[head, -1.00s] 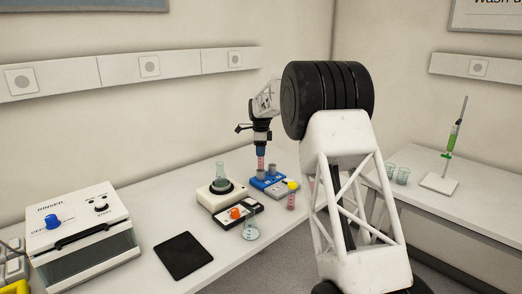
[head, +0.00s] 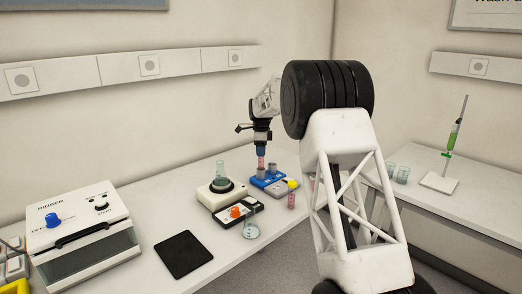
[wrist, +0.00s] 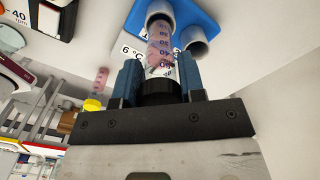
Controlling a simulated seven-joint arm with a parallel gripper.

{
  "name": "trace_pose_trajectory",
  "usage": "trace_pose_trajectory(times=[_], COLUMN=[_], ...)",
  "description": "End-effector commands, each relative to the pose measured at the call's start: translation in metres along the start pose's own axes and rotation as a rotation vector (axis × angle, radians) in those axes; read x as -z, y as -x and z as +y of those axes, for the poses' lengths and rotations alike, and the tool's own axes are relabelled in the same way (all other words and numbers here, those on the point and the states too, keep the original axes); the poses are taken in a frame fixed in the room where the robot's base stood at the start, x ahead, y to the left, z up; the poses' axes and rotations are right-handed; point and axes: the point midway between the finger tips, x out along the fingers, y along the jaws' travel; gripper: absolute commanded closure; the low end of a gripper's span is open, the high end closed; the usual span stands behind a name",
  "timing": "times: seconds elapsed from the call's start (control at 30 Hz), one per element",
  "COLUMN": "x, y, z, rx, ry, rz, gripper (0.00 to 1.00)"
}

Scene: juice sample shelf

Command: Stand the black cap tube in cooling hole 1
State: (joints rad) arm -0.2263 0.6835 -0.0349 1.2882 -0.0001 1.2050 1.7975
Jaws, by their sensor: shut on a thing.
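The black cap tube (wrist: 160,50) has a clear, graduated body with pink liquid and a black cap. My gripper (wrist: 160,74) is shut on it near the cap, with one blue finger on each side. The tube also shows below my gripper (head: 261,152) in the head view (head: 261,163), looking upright. The blue cooling block (head: 258,183) has two grey metal sleeves. In the wrist view, the tube's lower end is at the mouth of the left sleeve (wrist: 158,8) and hidden by it. The right sleeve (wrist: 194,40) looks empty. I cannot read the hole numbers.
A yellow-capped tube (head: 291,200) stands right of the block. A white device with a flask (head: 220,183) stands to the left. A black pad (head: 183,255) lies further left.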

Motion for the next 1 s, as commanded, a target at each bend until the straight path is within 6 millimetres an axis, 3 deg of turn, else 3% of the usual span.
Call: trace_pose_trajectory(times=[1.0], x=[0.0], y=[-0.016], z=[0.0], rx=[0.0], ry=[0.0], rz=[0.0], gripper=[0.87])
